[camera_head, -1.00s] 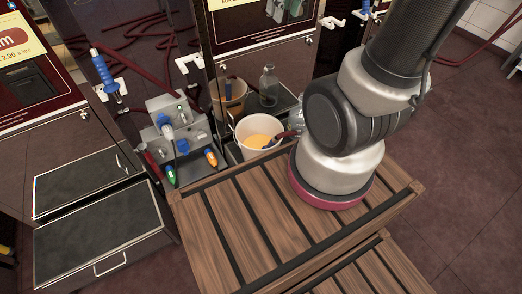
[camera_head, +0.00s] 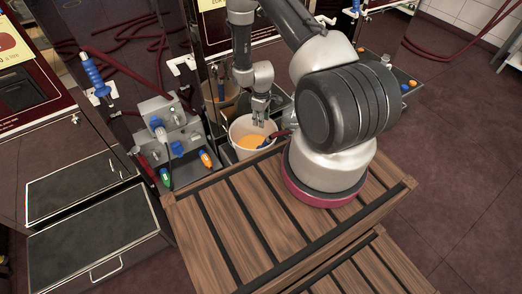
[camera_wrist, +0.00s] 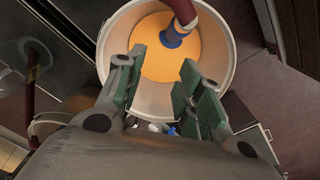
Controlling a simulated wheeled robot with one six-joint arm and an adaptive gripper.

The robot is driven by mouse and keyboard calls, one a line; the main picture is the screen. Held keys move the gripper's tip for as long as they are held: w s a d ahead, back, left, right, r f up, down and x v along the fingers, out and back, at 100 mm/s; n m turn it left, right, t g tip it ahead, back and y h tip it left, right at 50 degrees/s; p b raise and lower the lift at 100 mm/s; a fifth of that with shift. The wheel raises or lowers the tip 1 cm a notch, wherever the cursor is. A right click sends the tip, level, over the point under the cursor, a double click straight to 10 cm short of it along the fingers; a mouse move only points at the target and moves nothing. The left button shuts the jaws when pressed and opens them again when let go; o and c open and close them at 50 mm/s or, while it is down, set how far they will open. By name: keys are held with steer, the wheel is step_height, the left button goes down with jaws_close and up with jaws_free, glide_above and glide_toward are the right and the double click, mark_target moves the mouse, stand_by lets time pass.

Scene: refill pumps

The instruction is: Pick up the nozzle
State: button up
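A white bucket (camera_head: 236,128) holding orange liquid (camera_head: 250,141) stands behind the wooden crate top. A dark red hose piece with a blue collar (camera_wrist: 174,36), which looks like the nozzle, reaches into this bucket in the wrist view. Its lower end is at or in the liquid. In the head view a dark red part (camera_head: 279,134) leans over the bucket's right rim. My gripper (camera_head: 260,120) is above the bucket, pointing down. In the wrist view my gripper (camera_wrist: 158,80) has its green-padded fingers apart, with nothing between them; the collar is beyond the fingertips.
The wooden slatted crate (camera_head: 250,215) is in front of the bucket. A grey pump unit (camera_head: 165,125) with coloured nozzles stands left of it. A blue-handled nozzle (camera_head: 94,75) hangs on the left cabinet. Another bottle or clear container (camera_wrist: 25,60) shows left in the wrist view.

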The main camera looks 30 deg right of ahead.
mark_target(265, 142)
steer(key=s+f, duration=0.1)
steer(key=f, duration=0.1)
steer(key=s+f, duration=0.1)
steer(key=f, duration=0.2)
steer(key=s+f, duration=0.1)
steer(key=f, duration=0.1)
steer(key=shift+s+f, duration=0.2)
step_height(265, 142, down, 7)
steer(key=shift+s+f, duration=0.15)
steer(key=c, duration=0.8)
jaws_close()
steer(key=shift+r, duration=0.65)
step_height(265, 142, up, 22)
steer(key=shift+r, duration=0.15)
